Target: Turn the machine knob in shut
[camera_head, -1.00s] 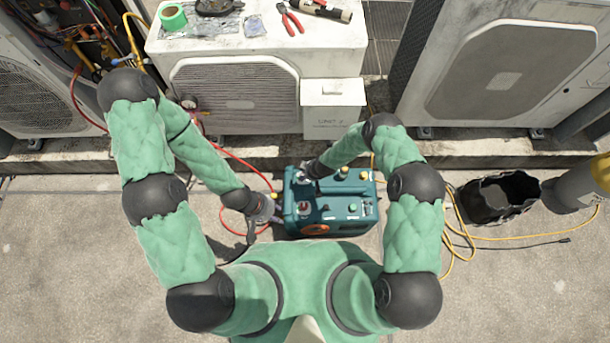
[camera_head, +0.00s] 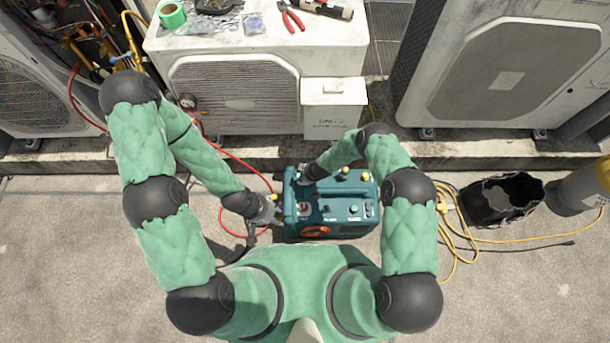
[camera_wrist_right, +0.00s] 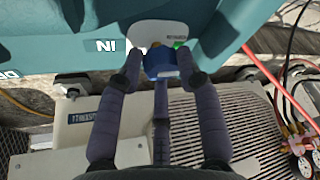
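The teal machine (camera_head: 345,212) stands on the concrete in front of me, with several knobs and fittings on top. In the right wrist view, a blue knob (camera_wrist_right: 162,62) sits on a white plate on the machine's teal side, next to white letters reading IN upside down. My right gripper (camera_wrist_right: 163,72) has its dark fingers on both sides of this knob, seemingly touching it. In the head view my right wrist covers this spot at the machine's far left corner. My left gripper (camera_head: 277,213) is at the machine's left side; its fingers are too small to read.
A white condenser (camera_head: 235,90) with pliers and tape on top stands behind the machine. Red hoses (camera_head: 238,160) run at the left. A black bucket (camera_head: 500,197) and yellow cable (camera_head: 462,240) lie at the right.

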